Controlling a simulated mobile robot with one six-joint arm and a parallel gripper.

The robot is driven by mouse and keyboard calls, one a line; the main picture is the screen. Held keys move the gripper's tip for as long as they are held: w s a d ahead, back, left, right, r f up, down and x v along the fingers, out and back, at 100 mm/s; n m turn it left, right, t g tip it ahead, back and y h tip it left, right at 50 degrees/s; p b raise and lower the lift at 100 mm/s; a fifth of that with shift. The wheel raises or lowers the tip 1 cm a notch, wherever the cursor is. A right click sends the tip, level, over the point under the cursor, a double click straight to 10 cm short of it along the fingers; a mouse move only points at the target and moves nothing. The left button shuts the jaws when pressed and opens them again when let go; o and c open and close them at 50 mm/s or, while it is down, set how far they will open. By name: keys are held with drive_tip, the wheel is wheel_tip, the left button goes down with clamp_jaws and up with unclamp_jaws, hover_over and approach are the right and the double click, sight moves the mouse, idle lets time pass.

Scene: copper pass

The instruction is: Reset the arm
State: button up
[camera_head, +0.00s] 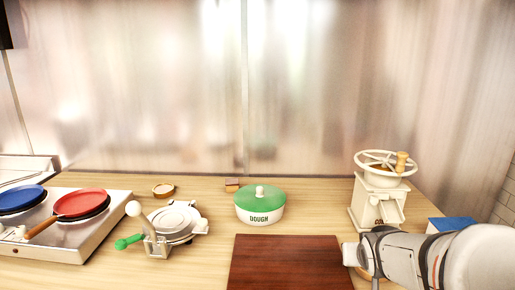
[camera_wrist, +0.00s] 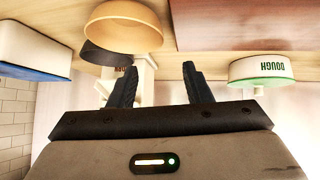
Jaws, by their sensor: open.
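My arm (camera_head: 440,262) reaches in from the lower right in the head view, in front of the coffee grinder, and its jaws are not clear there. In the wrist view my gripper (camera_wrist: 159,85) shows two dark fingers spread apart, with nothing between them. That view is upside down. The fingers point toward the counter area between a tan bowl (camera_wrist: 125,22) and the white dough pot (camera_wrist: 262,68). The gripper appears apart from both.
A dark red-brown board (camera_head: 288,265) lies front centre. The green-lidded dough pot (camera_head: 259,205) stands behind it. The cream grinder (camera_head: 378,200) and a blue-topped box (camera_head: 452,224) are right. A press (camera_head: 175,222) and a stove (camera_head: 75,241) with two pans are left.

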drive_tip(key=s+a+n+g+y, duration=0.1)
drive_tip(key=s+a+g+y, duration=0.1)
drive_tip(key=s+a+g, duration=0.4)
drive_tip(key=s+a+p, duration=0.1)
drive_tip(key=s+a, duration=0.3)
drive_tip(key=s, duration=0.6)
drive_tip(key=shift+s+f, duration=0.25)
idle(0.6)
drive_tip(key=shift+d, duration=0.1)
